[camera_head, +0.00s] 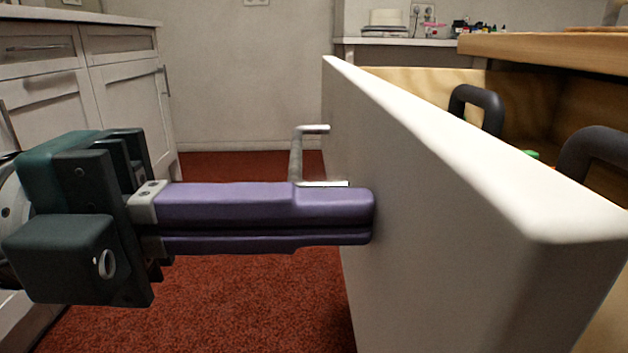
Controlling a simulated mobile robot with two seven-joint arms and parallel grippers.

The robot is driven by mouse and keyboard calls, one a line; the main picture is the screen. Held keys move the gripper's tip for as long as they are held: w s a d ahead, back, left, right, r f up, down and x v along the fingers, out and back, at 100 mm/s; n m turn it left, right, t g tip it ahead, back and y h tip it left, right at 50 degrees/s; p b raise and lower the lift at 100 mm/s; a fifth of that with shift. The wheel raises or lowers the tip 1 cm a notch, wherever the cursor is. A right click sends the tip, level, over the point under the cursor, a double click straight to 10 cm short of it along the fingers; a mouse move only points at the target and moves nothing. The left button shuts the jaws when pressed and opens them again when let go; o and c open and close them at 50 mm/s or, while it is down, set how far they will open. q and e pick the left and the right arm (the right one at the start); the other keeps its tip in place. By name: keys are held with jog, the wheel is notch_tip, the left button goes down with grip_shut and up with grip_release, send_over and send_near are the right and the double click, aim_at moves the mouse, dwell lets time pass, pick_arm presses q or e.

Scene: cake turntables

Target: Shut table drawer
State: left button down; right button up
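The table drawer (430,190) stands open, pulled out from under a wooden table top (560,50). Its white front runs from the middle of the view to the lower right. A metal bar handle (297,155) is on the front's outer face. My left gripper (372,216) comes in from the left, with its purple fingers lying close together. The fingertips are at the drawer front, just below the near end of the handle, and seem to touch it. Nothing shows between the fingers. My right gripper is not in view.
Dark curved handles (478,104) and a small green item (530,154) show inside the drawer. White cabinets (110,80) stand on the left. A counter (400,42) with a cake stand and small bottles is at the back. Red carpet (240,300) is clear below.

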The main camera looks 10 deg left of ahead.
pick_arm(q)
jog(key=p+x, duration=0.3)
jog(key=x, duration=1.1)
jog(key=shift+r+p, duration=0.1)
jog(key=shift+p, duration=0.3)
jog(key=shift+w+d, duration=0.2)
jog(key=shift+d, duration=0.45)
jog(key=shift+a, duration=0.2)
